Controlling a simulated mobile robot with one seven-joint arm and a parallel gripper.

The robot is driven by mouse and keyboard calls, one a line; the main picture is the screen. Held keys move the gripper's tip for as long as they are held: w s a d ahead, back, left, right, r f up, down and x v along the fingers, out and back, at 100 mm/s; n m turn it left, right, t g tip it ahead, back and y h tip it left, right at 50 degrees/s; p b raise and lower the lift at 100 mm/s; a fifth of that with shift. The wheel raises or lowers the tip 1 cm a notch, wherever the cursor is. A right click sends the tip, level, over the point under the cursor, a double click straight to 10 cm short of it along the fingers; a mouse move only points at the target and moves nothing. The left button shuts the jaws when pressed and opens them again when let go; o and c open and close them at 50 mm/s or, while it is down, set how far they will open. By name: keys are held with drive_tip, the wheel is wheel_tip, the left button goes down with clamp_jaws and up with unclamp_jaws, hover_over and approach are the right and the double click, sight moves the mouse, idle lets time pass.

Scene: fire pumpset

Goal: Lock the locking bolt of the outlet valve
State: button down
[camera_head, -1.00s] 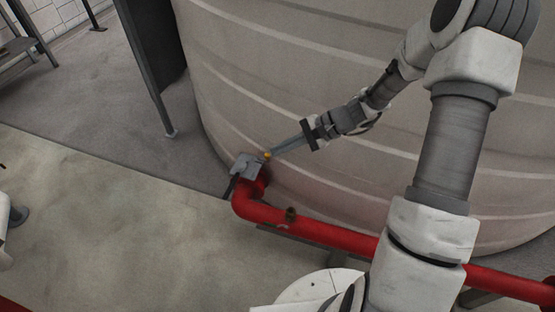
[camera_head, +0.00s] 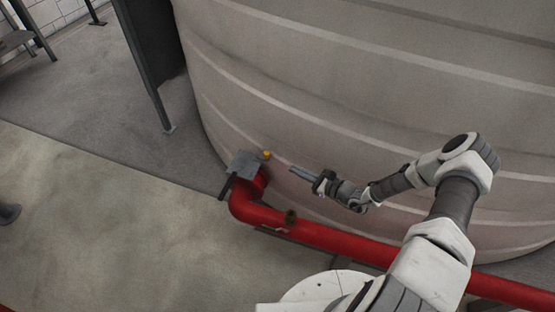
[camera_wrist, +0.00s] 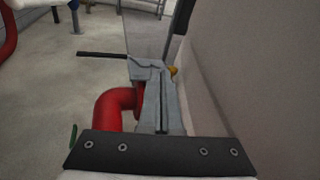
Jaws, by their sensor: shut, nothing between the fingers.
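The outlet valve's grey body (camera_head: 243,164) sits on the upturned end of the red pipe, beside the big tank. The yellow knob (camera_head: 266,155), which looks like the locking bolt, is at its tank side; it also shows in the wrist view (camera_wrist: 173,71). A dark handle bar (camera_wrist: 101,54) sticks out left from the valve. My gripper (camera_head: 292,169) is shut and empty, to the right of the knob and apart from it in the head view. In the wrist view, its fingers (camera_wrist: 158,92) point toward the valve and cover part of it. Whether the bolt is locked is not clear.
The large ribbed tank (camera_head: 350,110) stands close behind the gripper. A dark metal leg (camera_head: 150,75) stands at upper left.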

sight(267, 157)
wheel_tip(267, 157, down, 6)
drive_tip(key=d+m+t+h, duration=0.1)
drive_tip(key=m+t, duration=0.1)
drive_tip(key=m, duration=0.1)
drive_tip(key=shift+w+d+m+h+b, duration=0.3)
drive_tip(key=shift+w+h+b, duration=0.1)
drive_tip(key=shift+r, duration=0.1)
drive_tip(key=b+x, duration=0.4)
drive_tip(key=x, duration=1)
drive_tip(key=shift+b, duration=0.3)
drive_tip(key=shift+r, duration=0.1)
drive_tip(key=shift+w+a+r+p, duration=0.1)
drive_tip(key=shift+w+a+p, duration=0.15)
drive_tip(key=shift+a, duration=0.45)
drive_tip(key=shift+w+a+p, duration=0.1)
drive_tip(key=shift+w+a, duration=0.25)
drive_tip(key=shift+a, duration=0.35)
drive_tip(key=shift+s+d, duration=0.1)
